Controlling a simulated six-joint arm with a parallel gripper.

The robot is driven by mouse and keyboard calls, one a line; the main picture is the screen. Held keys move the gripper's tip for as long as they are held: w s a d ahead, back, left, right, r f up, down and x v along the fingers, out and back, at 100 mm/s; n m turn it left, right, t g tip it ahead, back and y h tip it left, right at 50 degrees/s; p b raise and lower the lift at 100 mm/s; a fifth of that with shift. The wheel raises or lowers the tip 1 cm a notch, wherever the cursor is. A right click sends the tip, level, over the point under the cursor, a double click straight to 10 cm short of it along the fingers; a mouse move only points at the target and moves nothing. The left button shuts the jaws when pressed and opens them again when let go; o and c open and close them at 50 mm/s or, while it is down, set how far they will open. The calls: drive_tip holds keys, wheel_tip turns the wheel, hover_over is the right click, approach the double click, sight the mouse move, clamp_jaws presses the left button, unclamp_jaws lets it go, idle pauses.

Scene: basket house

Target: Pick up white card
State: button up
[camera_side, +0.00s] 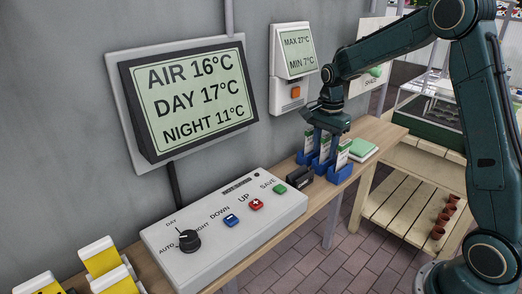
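The nearest white card (342,155) is the clearest, in the front blue holder (339,174). Another card (324,147) stands behind it, and one more (309,141) is at the back left. My gripper (322,130) points down just over the cards, close to their tops. Its fingers blend with the cards at this size, so I cannot tell whether it is open or touching one.
A grey control panel (238,228) with a knob and buttons fills the front bench. A small black object (299,178) sits beside the holders. A green-topped pad (361,147) lies right of them. Wall displays (189,97) stand close behind.

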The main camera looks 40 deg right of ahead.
drive_tip(key=shift+f, duration=0.7)
clamp_jaws()
